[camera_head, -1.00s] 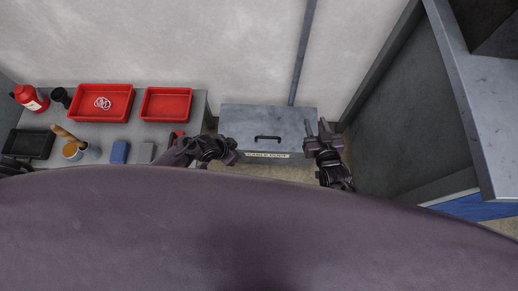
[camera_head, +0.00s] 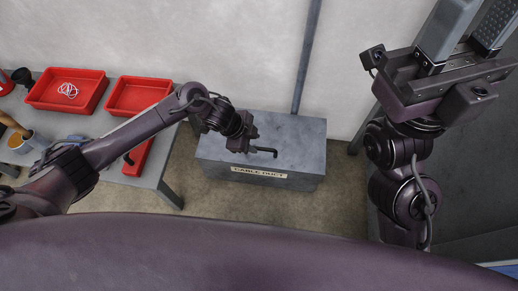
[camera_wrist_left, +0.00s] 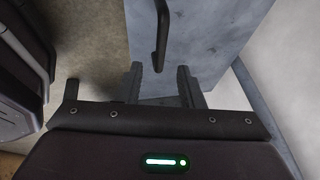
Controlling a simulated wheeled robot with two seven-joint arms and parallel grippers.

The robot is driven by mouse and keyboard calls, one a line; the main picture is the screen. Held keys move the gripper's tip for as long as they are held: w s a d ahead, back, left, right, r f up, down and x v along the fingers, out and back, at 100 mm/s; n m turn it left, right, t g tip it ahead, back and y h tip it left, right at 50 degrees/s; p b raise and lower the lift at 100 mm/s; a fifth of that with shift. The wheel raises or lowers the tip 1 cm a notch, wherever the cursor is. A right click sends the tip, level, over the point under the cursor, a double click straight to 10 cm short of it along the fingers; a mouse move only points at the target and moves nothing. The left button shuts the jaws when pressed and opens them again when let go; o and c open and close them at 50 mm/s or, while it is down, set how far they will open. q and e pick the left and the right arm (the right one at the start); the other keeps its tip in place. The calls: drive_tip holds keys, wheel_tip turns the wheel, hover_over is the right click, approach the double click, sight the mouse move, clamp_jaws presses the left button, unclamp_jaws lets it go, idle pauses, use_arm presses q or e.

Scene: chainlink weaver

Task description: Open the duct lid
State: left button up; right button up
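The grey cable duct (camera_head: 300,170) stands against the wall with its label facing me. Its flat lid (camera_head: 295,130) is closed. A dark bar handle (camera_head: 268,152) sits on the lid, its left part hidden by my left gripper (camera_head: 247,143). In the left wrist view, my left gripper (camera_wrist_left: 161,86) is open, its two fingers apart and empty. The handle (camera_wrist_left: 161,35) lies just beyond the fingertips, roughly in line with the gap between them. My right gripper (camera_head: 473,32) is raised at the upper right, fingers apart and empty, away from the duct.
A vertical pipe (camera_head: 306,60) runs down the wall behind the duct. Floor (camera_head: 215,195) is clear before the duct.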

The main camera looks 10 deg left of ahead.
sight(262, 149)
use_arm(q)
drive_tip(key=b+x, duration=0.2)
drive_tip(key=x, duration=0.3)
clamp_jaws()
